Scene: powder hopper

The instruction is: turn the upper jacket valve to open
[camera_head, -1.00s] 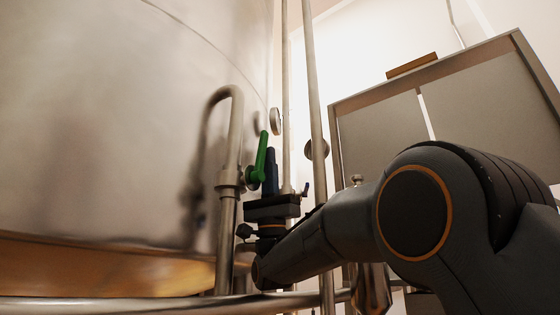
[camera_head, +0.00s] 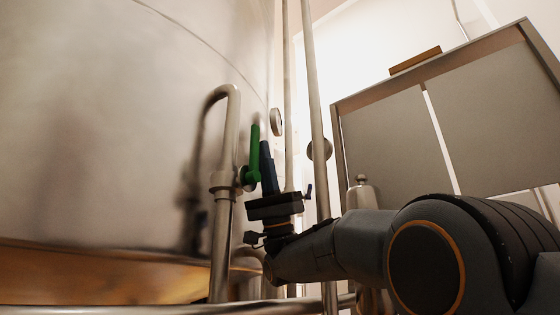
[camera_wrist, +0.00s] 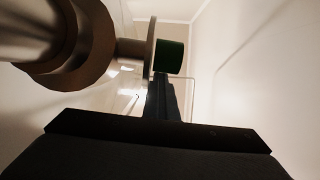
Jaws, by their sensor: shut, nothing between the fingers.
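The valve's green lever handle (camera_head: 255,152) points almost straight up from its pivot on the steel jacket pipe, beside the big vessel. My gripper (camera_head: 266,150) stands just right of the lever, with its dark fingers shut and tilted slightly left at the tip. Nothing shows between the fingers. In the wrist view, the green lever (camera_wrist: 169,57) appears end-on above the closed fingertips (camera_wrist: 161,82). The fingers are beside the lever, not around it; I cannot tell for certain whether they touch it.
The steel vessel (camera_head: 110,120) fills the left side. The curved jacket pipe (camera_head: 222,240) stands just left of my gripper. A vertical pipe (camera_head: 317,120) rises close to its right, and a grey cabinet (camera_head: 385,140) stands behind my arm.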

